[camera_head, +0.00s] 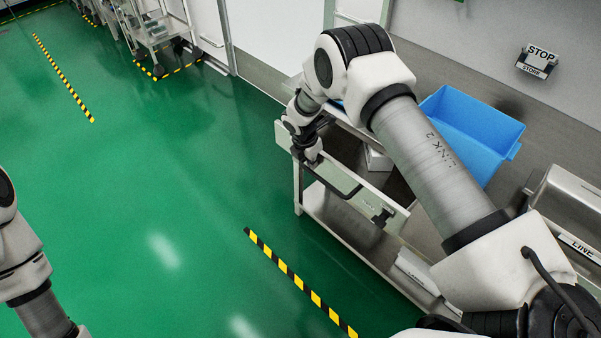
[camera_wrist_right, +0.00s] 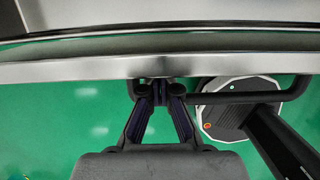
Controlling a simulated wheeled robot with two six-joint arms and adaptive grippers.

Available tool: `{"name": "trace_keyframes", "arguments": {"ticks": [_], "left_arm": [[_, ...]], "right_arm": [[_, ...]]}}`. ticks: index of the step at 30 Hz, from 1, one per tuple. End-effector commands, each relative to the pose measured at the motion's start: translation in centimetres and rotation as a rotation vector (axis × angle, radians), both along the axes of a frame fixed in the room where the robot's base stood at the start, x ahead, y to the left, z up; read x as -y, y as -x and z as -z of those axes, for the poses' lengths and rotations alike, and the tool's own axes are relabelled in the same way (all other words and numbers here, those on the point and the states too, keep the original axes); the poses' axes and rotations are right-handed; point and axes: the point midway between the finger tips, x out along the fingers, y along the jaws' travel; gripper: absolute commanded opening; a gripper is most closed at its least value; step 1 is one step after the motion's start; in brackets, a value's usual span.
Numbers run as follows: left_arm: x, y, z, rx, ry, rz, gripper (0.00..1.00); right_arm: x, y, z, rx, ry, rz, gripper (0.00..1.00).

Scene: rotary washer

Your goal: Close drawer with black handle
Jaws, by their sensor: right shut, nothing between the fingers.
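The drawer front (camera_head: 352,197) is a pale panel standing out from the steel workbench, so the drawer is open. Its black handle (camera_head: 340,184) is a bar along the outer face; it also shows in the right wrist view (camera_wrist_right: 245,97). My right gripper (camera_head: 313,160) is at the far part of the drawer front, by the far end of the handle. In the right wrist view its fingers (camera_wrist_right: 158,90) are shut and empty, close against the drawer front; contact is not certain. My left arm shows at the left edge, but its gripper is outside the picture.
A blue bin (camera_head: 468,128) stands on the workbench. A white box (camera_head: 377,158) shows behind the drawer front. A lower shelf (camera_head: 335,215) runs beneath the drawer. The green floor (camera_head: 170,200) in front is clear, with a yellow-black stripe (camera_head: 299,284).

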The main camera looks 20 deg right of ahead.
Motion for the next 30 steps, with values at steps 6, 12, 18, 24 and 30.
{"name": "trace_keyframes", "arguments": {"ticks": [6, 12, 18, 24, 30], "left_arm": [[0.0, 0.0, 2.8, 0.000, 0.000, -0.001, 1.00], [0.0, 0.0, 4.7, 0.000, 0.000, 0.000, 1.00], [0.0, 0.0, 5.9, 0.000, 0.000, 0.000, 1.00], [0.0, 0.0, 6.2, 0.000, 0.000, 0.000, 1.00], [0.0, 0.0, 6.1, 0.000, 0.000, 0.000, 1.00]], "right_arm": [[5.4, -1.9, 0.6, 0.004, 0.000, 0.004, 0.00], [9.2, -3.4, 0.6, 0.004, 0.000, 0.003, 0.00], [11.5, -4.2, 0.3, 0.002, 0.000, 0.000, 0.00], [12.5, -4.5, 0.1, 0.001, 0.001, 0.000, 0.00], [12.6, -4.7, -0.1, 0.005, 0.002, -0.001, 0.00]]}}
